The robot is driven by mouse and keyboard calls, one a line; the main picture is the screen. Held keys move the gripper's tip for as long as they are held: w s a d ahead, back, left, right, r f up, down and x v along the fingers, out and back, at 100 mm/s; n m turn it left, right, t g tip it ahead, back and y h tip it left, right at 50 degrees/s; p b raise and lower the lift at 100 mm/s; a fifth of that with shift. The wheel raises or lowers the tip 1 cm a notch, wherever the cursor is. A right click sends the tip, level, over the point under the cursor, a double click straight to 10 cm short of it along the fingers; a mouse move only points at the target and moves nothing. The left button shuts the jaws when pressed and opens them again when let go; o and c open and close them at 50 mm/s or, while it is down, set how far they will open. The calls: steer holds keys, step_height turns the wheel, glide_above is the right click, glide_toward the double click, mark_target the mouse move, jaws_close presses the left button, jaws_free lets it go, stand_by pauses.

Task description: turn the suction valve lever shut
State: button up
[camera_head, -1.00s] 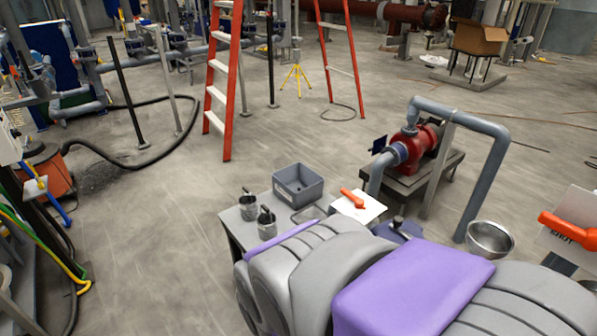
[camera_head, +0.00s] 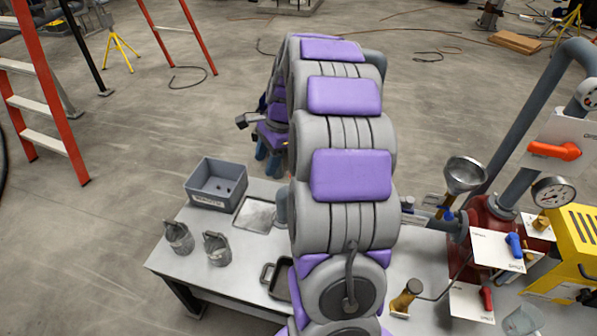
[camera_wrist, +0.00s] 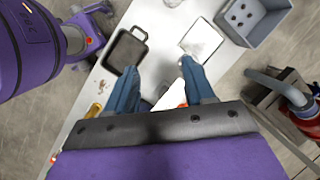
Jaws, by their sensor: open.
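Several levers could be the suction valve's; I cannot read which is. An orange lever (camera_head: 555,151) lies across a white plate at the right of the head view. A blue lever (camera_head: 515,245) and a red lever (camera_head: 487,298) sit on lower plates. In the wrist view, a small orange patch (camera_wrist: 182,105) shows between my fingers near the palm, mostly hidden; it may be the other orange lever. My gripper (camera_wrist: 158,68) is open above the table, its two blue fingers apart and holding nothing visible. In the head view my arm hides most of it.
The white table (camera_head: 185,262) bears a grey bin (camera_head: 216,184), a metal tray (camera_head: 255,215), two grey pots (camera_head: 178,238) and a black pan. A funnel (camera_head: 464,174), gauge (camera_head: 553,193), pipes and a yellow case (camera_head: 578,250) crowd the right. Floor beyond the bin is open.

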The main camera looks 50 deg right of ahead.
steer(key=s+d+f+m+t, duration=0.1)
steer(key=d+f+m, duration=0.3)
steer(key=d, duration=0.6)
steer(key=d+f+m+t, duration=0.1)
steer(key=d+f+m, duration=0.2)
steer(key=d+m, duration=0.55)
steer(key=f+n, duration=0.1)
steer(key=f, duration=0.1)
steer(key=w+d+f, duration=0.1)
steer(key=f, duration=0.2)
steer(key=w+d+f+n+b, duration=0.1)
steer(key=f, duration=0.1)
steer(key=shift+w+d+f+n+h, duration=0.2)
steer(key=shift+w+d+n+h, duration=0.05)
steer(key=shift+n+h, duration=0.1)
steer(key=x, duration=0.2)
steer(key=b+x, duration=0.1)
steer(key=x, duration=0.2)
steer(key=a+b+x, duration=0.1)
steer(key=x, duration=0.2)
steer(key=shift+w+r, duration=0.15)
steer(key=shift+w+d+f, duration=0.1)
steer(key=shift+w+f, duration=0.05)
steer(key=shift+f, duration=0.35)
steer(key=shift+d, duration=0.15)
steer(key=shift+a+r, duration=0.1)
steer(key=shift+a, duration=0.25)
steer(key=c, duration=0.4)
steer(key=shift+d, duration=0.15)
jaws_close()
